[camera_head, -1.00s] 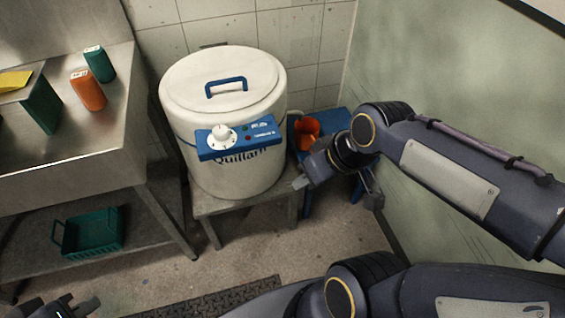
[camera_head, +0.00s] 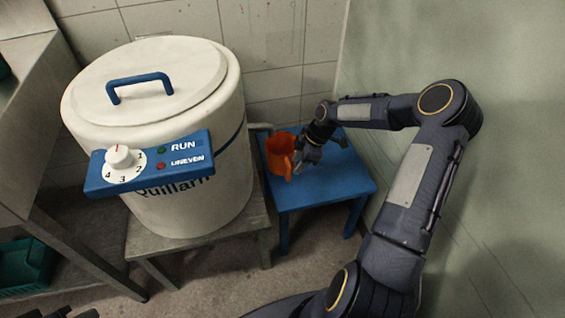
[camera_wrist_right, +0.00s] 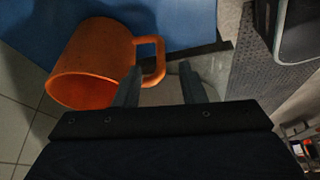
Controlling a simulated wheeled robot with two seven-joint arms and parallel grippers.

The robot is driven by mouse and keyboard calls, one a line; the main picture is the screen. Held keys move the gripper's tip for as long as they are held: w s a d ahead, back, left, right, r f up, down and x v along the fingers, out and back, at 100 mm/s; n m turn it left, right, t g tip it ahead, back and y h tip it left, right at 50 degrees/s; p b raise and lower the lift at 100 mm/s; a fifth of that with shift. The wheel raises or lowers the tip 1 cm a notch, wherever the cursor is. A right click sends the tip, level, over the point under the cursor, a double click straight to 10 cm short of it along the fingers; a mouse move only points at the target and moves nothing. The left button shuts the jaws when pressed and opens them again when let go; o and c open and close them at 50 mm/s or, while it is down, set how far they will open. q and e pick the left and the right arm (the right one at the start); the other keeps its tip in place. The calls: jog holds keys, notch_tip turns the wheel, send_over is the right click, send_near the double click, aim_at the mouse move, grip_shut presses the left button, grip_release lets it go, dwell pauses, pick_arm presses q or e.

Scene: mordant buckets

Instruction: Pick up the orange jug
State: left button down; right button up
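The orange jug (camera_head: 279,153) stands on the blue stool (camera_head: 335,184), to the right of the big white drum. In the right wrist view the jug (camera_wrist_right: 98,58) shows its open mouth, and its handle (camera_wrist_right: 160,58) points toward my fingers. My right gripper (camera_head: 303,163) is at the jug's handle side. In the wrist view my right gripper (camera_wrist_right: 160,84) is open, with its fingers apart and the handle in line with the gap. Whether a finger touches the handle I cannot tell. Only dark tips of my left gripper (camera_head: 78,314) show at the bottom left edge.
The white drum (camera_head: 195,199) with a blue control panel (camera_head: 150,164) stands close left of the jug on a metal stand (camera_head: 160,248). A pale green wall (camera_head: 500,180) bounds the right. A green basket (camera_head: 24,266) is at the lower left.

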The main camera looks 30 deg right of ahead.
aim_at(283, 159)
jog(key=b+x, duration=0.1)
jog(key=x, duration=0.5)
jog(key=shift+r, duration=0.1)
grip_shut()
